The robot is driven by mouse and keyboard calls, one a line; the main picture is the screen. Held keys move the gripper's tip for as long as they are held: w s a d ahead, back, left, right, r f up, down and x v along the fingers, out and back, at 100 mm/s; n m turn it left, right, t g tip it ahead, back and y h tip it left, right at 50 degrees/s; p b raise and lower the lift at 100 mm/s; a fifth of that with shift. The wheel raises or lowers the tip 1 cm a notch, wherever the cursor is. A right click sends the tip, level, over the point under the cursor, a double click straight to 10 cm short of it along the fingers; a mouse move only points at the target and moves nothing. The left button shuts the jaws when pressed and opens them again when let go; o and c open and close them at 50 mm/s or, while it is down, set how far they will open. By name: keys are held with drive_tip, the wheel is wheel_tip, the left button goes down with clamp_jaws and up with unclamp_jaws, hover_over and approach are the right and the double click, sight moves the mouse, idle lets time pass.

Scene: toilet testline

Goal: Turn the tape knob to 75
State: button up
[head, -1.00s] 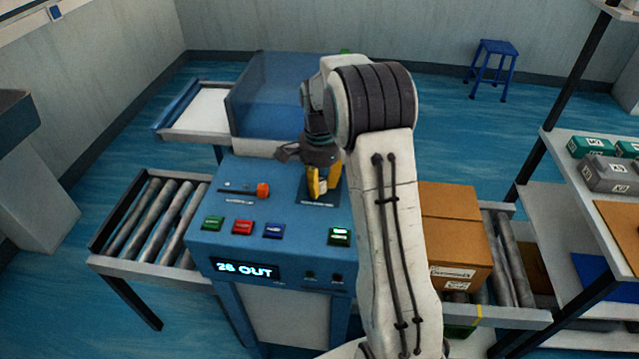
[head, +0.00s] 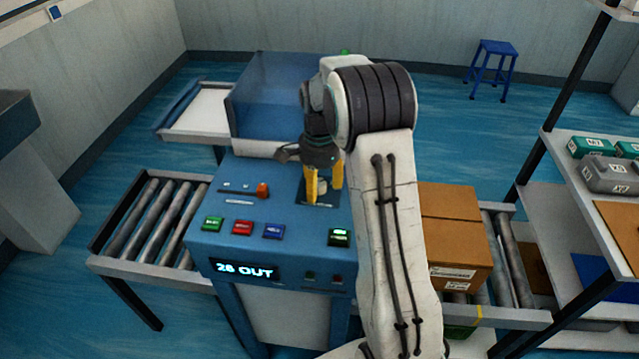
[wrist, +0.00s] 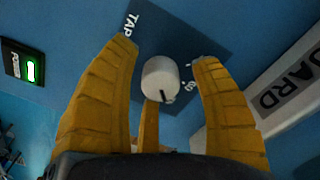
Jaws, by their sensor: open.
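The tape knob (wrist: 160,80) is a white round knob with a dark pointer line on a dark plate marked "TAP…" in the wrist view. Its pointer faces the lower right of that picture. My gripper (wrist: 166,62) is open, with yellow fingers on both sides of the knob and a third finger below it. I see no clear contact with the knob. In the head view my gripper (head: 323,185) stands over the dark plate (head: 312,202) on top of the blue machine. The display (head: 245,270) reads "28 OUT". Most scale numbers are hidden.
Green, red and blue buttons (head: 242,228) and an orange-tipped slider (head: 262,189) lie left of the gripper. A lit green power switch (head: 340,237) is in front. A guard (wrist: 285,95) is close to the right finger. A cardboard box (head: 455,235) stands on the right rollers.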

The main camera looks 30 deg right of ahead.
sight(319, 182)
drive_tip(key=shift+r, duration=0.1)
wheel_tip(319, 182, up, 12)
idle(0.5)
idle(0.6)
